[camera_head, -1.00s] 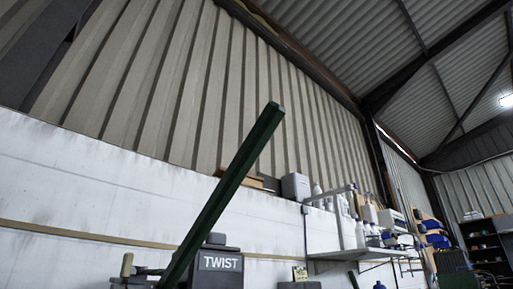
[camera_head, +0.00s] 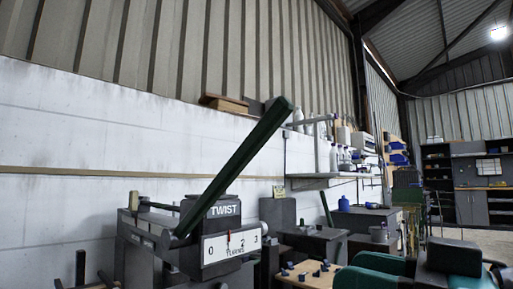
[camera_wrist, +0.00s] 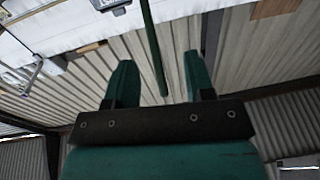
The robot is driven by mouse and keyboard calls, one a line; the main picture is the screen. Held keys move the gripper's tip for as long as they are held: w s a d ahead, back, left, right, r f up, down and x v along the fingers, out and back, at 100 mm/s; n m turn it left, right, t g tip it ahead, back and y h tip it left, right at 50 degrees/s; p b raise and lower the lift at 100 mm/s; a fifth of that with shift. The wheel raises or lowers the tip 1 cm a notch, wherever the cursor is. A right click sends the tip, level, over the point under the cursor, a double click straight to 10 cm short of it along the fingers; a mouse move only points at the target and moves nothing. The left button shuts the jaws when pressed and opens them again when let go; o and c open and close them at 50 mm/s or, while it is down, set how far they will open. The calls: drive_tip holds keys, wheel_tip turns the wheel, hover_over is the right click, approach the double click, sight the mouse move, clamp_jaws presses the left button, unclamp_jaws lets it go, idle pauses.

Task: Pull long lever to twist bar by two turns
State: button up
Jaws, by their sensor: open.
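The long green lever (camera_head: 240,165) slants up and right from the machine marked TWIST (camera_head: 222,212) in the head view. Its upper end is free in the air. The machine's white dial (camera_head: 232,246) is marked in turns, and its red pointer stands between 0 and 2. In the wrist view my gripper (camera_wrist: 158,58) is open and empty, with two green fingers apart. The lever (camera_wrist: 152,45) appears in the gap between them, touching neither in the picture; its depth relative to the fingertips is unclear. The bar is not clearly seen.
A white wall (camera_head: 85,150) stands behind the machine. A shelf (camera_head: 325,180) with bottles is to its right. A wooden-topped bench (camera_head: 305,272) with small dark pieces is at front right. Air around the lever's upper end looks clear.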

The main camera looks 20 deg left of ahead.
sight(265, 140)
wheel_tip(265, 140, up, 10)
drive_tip(key=w+f+t+y+p, duration=0.1)
drive_tip(key=w+t+y+p, duration=0.1)
drive_tip(key=t+y, duration=0.1)
drive_tip(key=shift+m, duration=0.3)
drive_tip(key=p+x, duration=0.4)
drive_tip(key=x, duration=0.3)
drive_tip(key=p+x, duration=0.5)
drive_tip(key=x, duration=0.3)
drive_tip(key=shift+d+r, duration=0.15)
drive_tip(key=shift+r, duration=0.05)
drive_tip(key=shift+w+a+r, duration=0.1)
drive_tip(key=shift+w+a, duration=0.25)
drive_tip(key=shift+a, duration=0.4)
clamp_jaws()
drive_tip(key=shift+r+p, duration=0.1)
drive_tip(key=shift+p, duration=0.25)
